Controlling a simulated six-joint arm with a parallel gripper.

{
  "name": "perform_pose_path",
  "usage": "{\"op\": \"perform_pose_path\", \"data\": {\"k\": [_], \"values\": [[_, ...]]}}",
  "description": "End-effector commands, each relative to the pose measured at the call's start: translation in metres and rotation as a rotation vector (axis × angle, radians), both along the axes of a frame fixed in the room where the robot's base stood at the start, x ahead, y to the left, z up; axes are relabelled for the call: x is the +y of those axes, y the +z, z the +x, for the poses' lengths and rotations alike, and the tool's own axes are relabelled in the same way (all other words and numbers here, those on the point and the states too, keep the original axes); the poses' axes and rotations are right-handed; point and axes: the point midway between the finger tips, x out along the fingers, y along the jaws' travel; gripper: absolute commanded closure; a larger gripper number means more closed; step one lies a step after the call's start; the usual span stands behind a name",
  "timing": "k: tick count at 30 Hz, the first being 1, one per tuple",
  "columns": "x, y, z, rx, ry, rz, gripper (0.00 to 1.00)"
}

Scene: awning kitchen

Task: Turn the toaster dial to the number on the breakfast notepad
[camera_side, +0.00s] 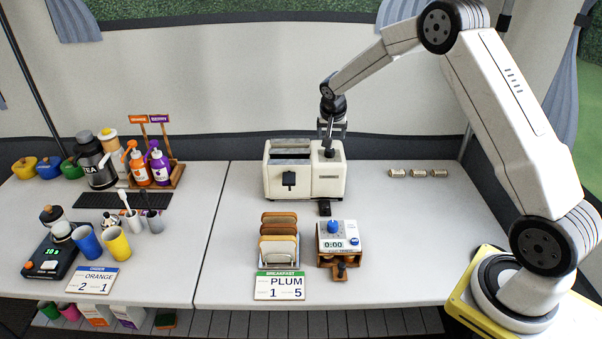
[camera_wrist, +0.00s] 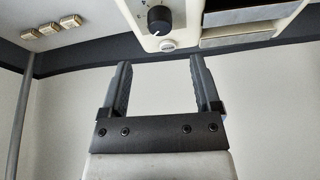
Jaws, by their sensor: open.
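The cream toaster (camera_side: 278,183) stands at the back middle of the table. In the wrist view its black dial (camera_wrist: 159,19) sits on the cream panel beside the slots, above a small round white button. The marks around the dial are too small to read. The breakfast notepad (camera_side: 280,288) has a green header and reads PLUM, with 1 and 5 below. My gripper (camera_side: 330,134) hangs over the toaster's right part. In the wrist view my gripper (camera_wrist: 160,64) is open and empty; the dial lies beyond the fingertips, roughly centred between them, apparently untouched.

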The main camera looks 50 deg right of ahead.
Motion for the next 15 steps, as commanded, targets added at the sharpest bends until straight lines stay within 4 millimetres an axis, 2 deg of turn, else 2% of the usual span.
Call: {"op": "perform_pose_path", "data": {"k": [8, 15], "values": [[-0.001, -0.003, 0.001, 0.001, 0.000, -0.001, 0.19], [-0.006, -0.018, 0.004, 0.002, 0.001, 0.000, 0.19]]}}
